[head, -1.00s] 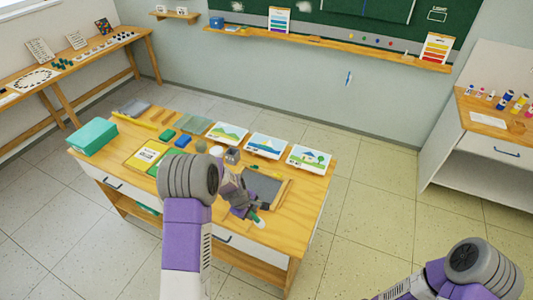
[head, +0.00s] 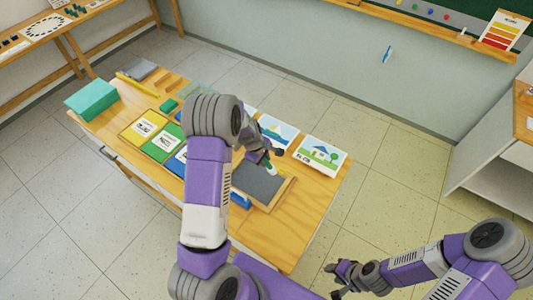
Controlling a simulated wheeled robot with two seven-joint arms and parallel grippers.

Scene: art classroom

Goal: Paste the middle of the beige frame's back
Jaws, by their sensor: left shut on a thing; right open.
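The beige frame (head: 285,193) lies on the wooden table near its right end, its dark grey back (head: 256,181) facing up. My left gripper (head: 270,158) is shut on a small white-and-green glue stick (head: 271,168). The stick points down at the upper right part of the grey back. I cannot tell whether its tip touches. My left arm hides the left side of the frame and part of the table. My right gripper (head: 336,280) is open and empty, over the floor in front of the table.
Painted pictures, including a house picture (head: 320,155) and a sailboat picture (head: 277,130), lie behind the frame. Yellow (head: 142,127) and green (head: 162,143) cards and a teal box (head: 92,99) are at the left. A blue item (head: 241,201) sits by the frame's near-left edge. Bare wood lies to the right.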

